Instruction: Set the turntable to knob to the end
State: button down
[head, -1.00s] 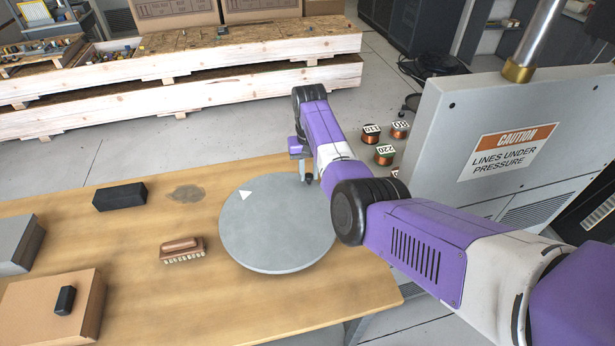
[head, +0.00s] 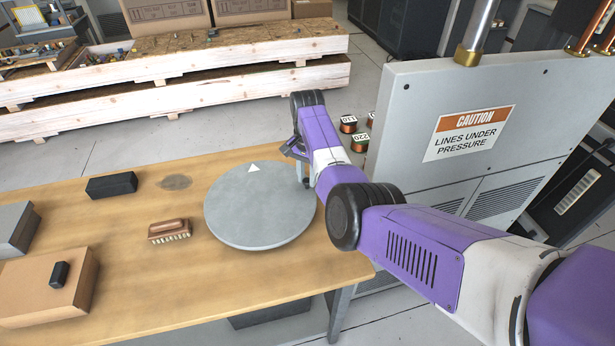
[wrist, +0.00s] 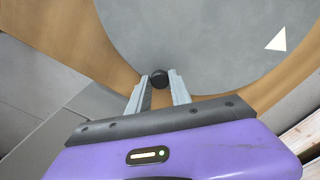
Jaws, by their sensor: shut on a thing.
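The grey round turntable (head: 256,212) lies on the wooden table, with a white triangle mark (head: 253,168) near its far edge. In the wrist view the turntable (wrist: 210,40) fills the upper part, with the triangle at right. A small black knob (wrist: 159,75) stands near its rim, between my fingertips. My gripper (wrist: 159,83) is shut on the knob. In the head view my gripper (head: 303,182) is at the turntable's right rim, partly behind my purple arm, and the knob is hidden there.
A brush (head: 169,231), a black block (head: 111,186) and a cardboard box (head: 45,290) lie left of the turntable. A grey cabinet (head: 410,110) with a caution sign stands close on the right. Copper spools (head: 360,143) show beyond my arm.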

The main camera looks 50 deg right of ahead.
jog(key=shift+s+r, duration=0.1)
dwell(0.4)
jog(key=c, duration=1.2)
grip_release()
notch_tip(320, 180, up, 8)
jog(key=shift+f+b, duration=0.15)
jog(key=shift+b, duration=0.2)
